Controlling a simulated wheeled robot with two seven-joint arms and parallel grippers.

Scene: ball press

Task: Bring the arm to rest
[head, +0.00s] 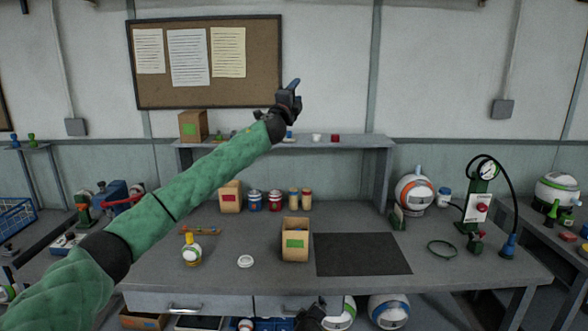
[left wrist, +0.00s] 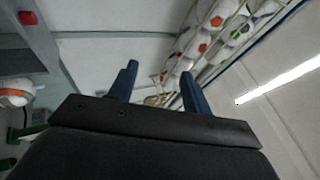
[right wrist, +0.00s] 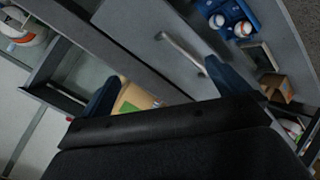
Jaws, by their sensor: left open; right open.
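My left arm in its green sleeve reaches up across the head view. The left gripper (head: 292,92) is raised above the back shelf, in front of the wall. In the left wrist view its two blue fingers (left wrist: 160,85) stand apart with nothing between them. My right gripper (head: 312,316) shows only in part at the bottom of the head view, low by the bench's front edge. In the right wrist view its blue fingers (right wrist: 165,88) are apart, and I see nothing held. A drawer handle shows beyond them.
The grey bench (head: 440,275) holds a cardboard box (head: 295,250), a dark mat (head: 362,254), a yellow-capped bottle (head: 191,250) and a gauge pump (head: 482,190). A ball (head: 414,194) sits at the right. The shelf (head: 350,142) spans the back. The air around the left gripper looks clear.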

